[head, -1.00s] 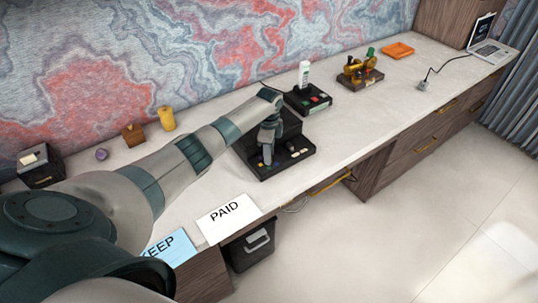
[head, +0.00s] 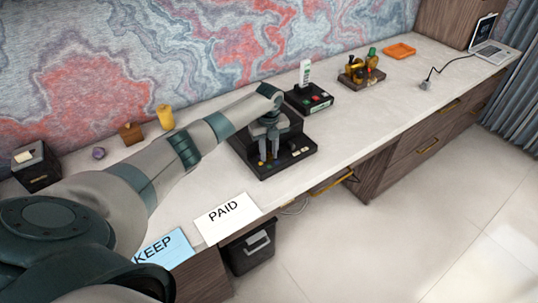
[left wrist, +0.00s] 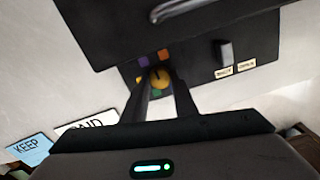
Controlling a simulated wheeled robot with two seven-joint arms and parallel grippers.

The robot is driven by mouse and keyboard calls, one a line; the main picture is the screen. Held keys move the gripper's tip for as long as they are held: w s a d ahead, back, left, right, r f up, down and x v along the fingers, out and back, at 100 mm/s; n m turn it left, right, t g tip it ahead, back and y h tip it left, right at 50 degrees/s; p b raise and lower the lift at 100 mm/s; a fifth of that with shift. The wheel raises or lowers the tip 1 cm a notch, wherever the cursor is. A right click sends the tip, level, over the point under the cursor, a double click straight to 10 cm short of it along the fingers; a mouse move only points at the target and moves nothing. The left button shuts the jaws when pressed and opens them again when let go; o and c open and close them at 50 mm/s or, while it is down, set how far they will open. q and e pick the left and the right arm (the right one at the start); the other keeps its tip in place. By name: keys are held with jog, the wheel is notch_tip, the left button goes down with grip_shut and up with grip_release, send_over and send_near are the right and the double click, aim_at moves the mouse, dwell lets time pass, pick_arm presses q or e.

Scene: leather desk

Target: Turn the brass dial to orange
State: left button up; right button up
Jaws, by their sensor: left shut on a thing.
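The brass dial (left wrist: 160,77) shows in the left wrist view on a black panel (left wrist: 200,75). Colored marks lie around it: a purple mark (left wrist: 143,62), an orange mark (left wrist: 165,55), and partly hidden yellow and green ones. A dark line crosses the dial's face; which mark it points at is hard to tell. My left gripper (left wrist: 161,84) reaches the dial with a finger on each side and is shut on it. In the head view my left gripper (head: 268,162) points down over the front of the black unit (head: 288,165). My right gripper is out of view.
A PAID card (head: 228,217) and a blue KEEP card (head: 166,250) lie near the desk's front edge. A black box with colored buttons (head: 309,99) stands behind the unit.

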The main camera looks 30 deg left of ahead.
pick_arm(q)
jog(key=m+b, duration=0.1)
jog(key=m, duration=0.2)
jog(key=shift+m, duration=0.4)
jog(key=shift+a+r+m+b, duration=0.1)
jog(key=shift+m+b, duration=0.65)
jog(key=shift+m, duration=0.75)
jog(key=o, duration=1)
jog(key=shift+o, duration=0.2)
